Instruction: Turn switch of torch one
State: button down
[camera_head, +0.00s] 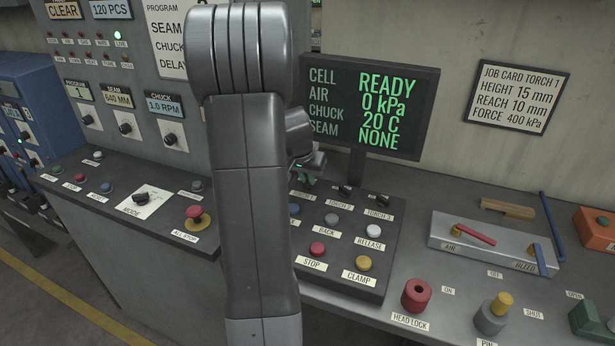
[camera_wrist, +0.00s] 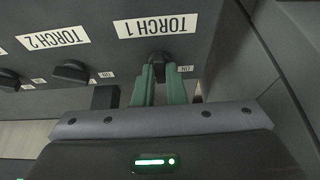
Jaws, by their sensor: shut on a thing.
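The torch 1 switch (camera_wrist: 159,58) is a small black knob under the TORCH 1 label in the wrist view. My gripper (camera_wrist: 160,72) has its green fingers shut on this knob. In the head view my gripper (camera_head: 308,178) shows partly beside my arm, which hides the torch 1 knob and part of its label. The torch 2 switch (camera_wrist: 71,71) is a similar black knob beside it; it also shows in the head view (camera_head: 346,191). The torch 3 switch (camera_head: 382,200) stands further right.
The button box (camera_head: 330,262) carries several coloured buttons below the switches. A screen (camera_head: 365,105) stands close behind my gripper, reading READY and seam NONE. A job card (camera_head: 515,97) for torch 1 hangs on the wall. Valves and a red head lock knob (camera_head: 416,294) are at right.

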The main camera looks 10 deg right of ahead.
jog(key=n, duration=0.1)
jog(key=n+y+p, duration=0.1)
jog(key=n, duration=0.1)
jog(key=shift+d+r+t, duration=0.1)
jog(key=shift+d+t, duration=0.1)
jog(key=shift+t, duration=0.2)
jog(key=shift+d+n+y, duration=0.1)
jog(key=shift+n+y, duration=0.3)
jog(key=shift+n, duration=0.8)
jog(key=n+y+b, duration=0.1)
jog(key=n, duration=0.2)
jog(key=shift+d+f, duration=0.1)
jog(key=shift+f, duration=0.1)
jog(key=shift+d+r+n+y+b, duration=0.1)
jog(key=shift+n+y+b, duration=0.9)
jog(key=shift+n, duration=0.8)
jog(key=c, duration=1.5)
grip_release()
